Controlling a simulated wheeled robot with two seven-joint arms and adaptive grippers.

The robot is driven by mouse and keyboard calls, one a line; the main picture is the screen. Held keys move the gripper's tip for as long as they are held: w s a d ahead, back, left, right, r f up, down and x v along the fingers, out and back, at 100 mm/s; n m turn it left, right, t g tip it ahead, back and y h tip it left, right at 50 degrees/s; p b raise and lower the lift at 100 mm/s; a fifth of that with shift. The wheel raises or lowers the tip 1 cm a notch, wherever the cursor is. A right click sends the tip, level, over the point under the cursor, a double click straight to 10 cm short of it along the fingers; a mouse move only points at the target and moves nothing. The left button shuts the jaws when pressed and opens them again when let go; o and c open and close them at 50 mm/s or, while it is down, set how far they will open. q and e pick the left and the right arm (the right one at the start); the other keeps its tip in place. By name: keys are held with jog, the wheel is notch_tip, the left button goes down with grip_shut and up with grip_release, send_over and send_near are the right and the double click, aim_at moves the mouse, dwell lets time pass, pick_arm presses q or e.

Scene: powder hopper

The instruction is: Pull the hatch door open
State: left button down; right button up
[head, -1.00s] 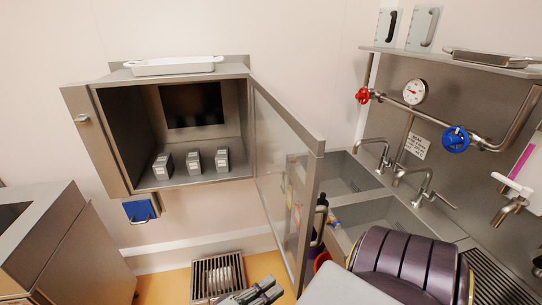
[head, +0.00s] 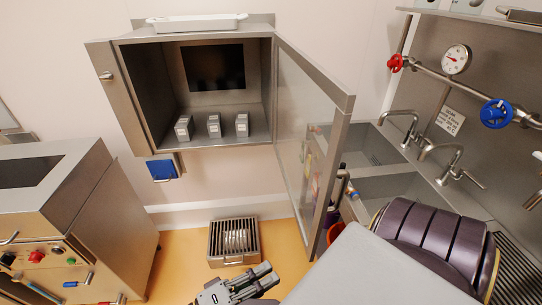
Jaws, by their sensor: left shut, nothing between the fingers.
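The hatch is a steel wall box (head: 128,90) with a dark panel in its back wall. Its glazed, steel-framed hatch door (head: 305,125) stands wide open, swung out to the right of the opening. A bar handle (head: 342,190) shows at the door's outer edge, low down. My left gripper (head: 268,277) is at the bottom of the view, below and left of the door's lower corner. It is shut and empty, apart from the door and its handle in the picture. My right gripper is not in view.
Small grey boxes (head: 214,126) stand inside the hatch, and a white tray (head: 195,23) lies on top. A floor grate (head: 234,240) is below. A steel cabinet (head: 110,225) with controls stands at left. Sinks (head: 385,190), taps and pipework with valves are at right.

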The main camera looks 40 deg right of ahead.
pick_arm(q)
jog(key=shift+s+a, duration=0.15)
jog(key=shift+a, duration=0.35)
dwell(0.5)
